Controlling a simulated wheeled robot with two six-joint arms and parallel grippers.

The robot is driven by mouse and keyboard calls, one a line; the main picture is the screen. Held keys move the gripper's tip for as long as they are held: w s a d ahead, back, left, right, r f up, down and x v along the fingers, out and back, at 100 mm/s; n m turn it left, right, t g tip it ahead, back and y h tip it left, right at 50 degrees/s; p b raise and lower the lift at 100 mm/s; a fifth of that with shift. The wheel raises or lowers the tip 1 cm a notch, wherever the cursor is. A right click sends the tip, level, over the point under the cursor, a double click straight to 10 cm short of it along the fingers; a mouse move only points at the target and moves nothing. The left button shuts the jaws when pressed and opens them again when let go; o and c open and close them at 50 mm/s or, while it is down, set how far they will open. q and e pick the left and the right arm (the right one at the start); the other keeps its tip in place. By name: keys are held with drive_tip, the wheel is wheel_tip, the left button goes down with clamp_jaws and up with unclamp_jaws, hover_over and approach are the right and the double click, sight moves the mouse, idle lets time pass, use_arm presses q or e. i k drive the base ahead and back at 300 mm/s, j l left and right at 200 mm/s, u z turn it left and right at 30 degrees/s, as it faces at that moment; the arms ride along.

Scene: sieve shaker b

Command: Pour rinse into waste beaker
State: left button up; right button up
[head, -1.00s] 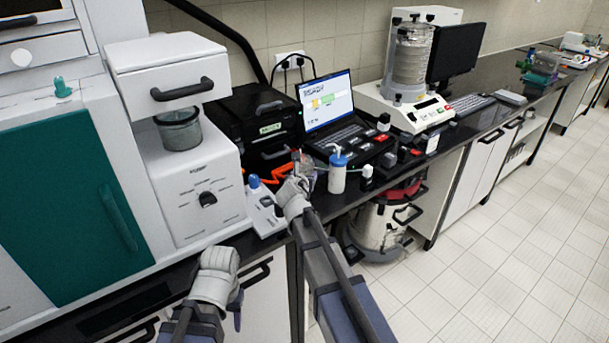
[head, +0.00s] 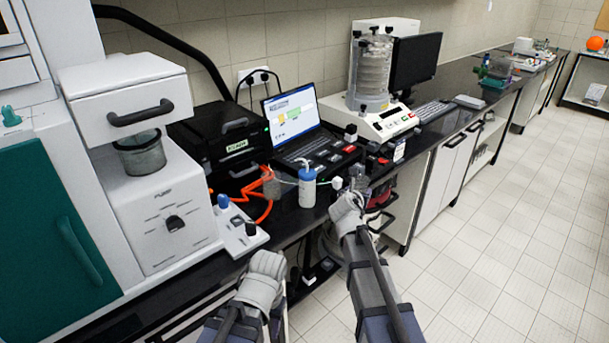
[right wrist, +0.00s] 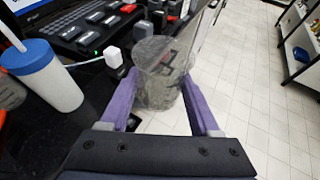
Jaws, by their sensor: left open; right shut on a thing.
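My right gripper (head: 354,190) is shut on a clear beaker (right wrist: 160,75), its purple fingers on either side of the wall. The beaker stands roughly upright in the right wrist view, past the bench's front edge with floor behind it. Its contents are hard to tell. In the head view this beaker (head: 358,177) is small at the gripper's tip. A second greyish beaker-like vessel (head: 271,187) stands on the bench by the orange cable; I cannot tell if it is the waste beaker. My left gripper (head: 264,268) is low at the bench's front, open, its fingertips hidden.
A white wash bottle with a blue cap (head: 308,187) stands between the vessel and my right gripper. Behind are a laptop (head: 291,112), a black case (head: 228,140) and a sieve shaker (head: 372,75). A white pump unit (head: 165,215) is left. Floor is clear at right.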

sight(272, 179)
drive_tip(key=i+z, duration=0.1)
drive_tip(key=z, duration=0.65)
drive_tip(key=i+z, duration=0.15)
drive_tip(key=z, duration=0.2)
drive_tip(key=j+u, duration=0.15)
drive_tip(key=u, duration=0.35)
drive_tip(key=i, duration=0.05)
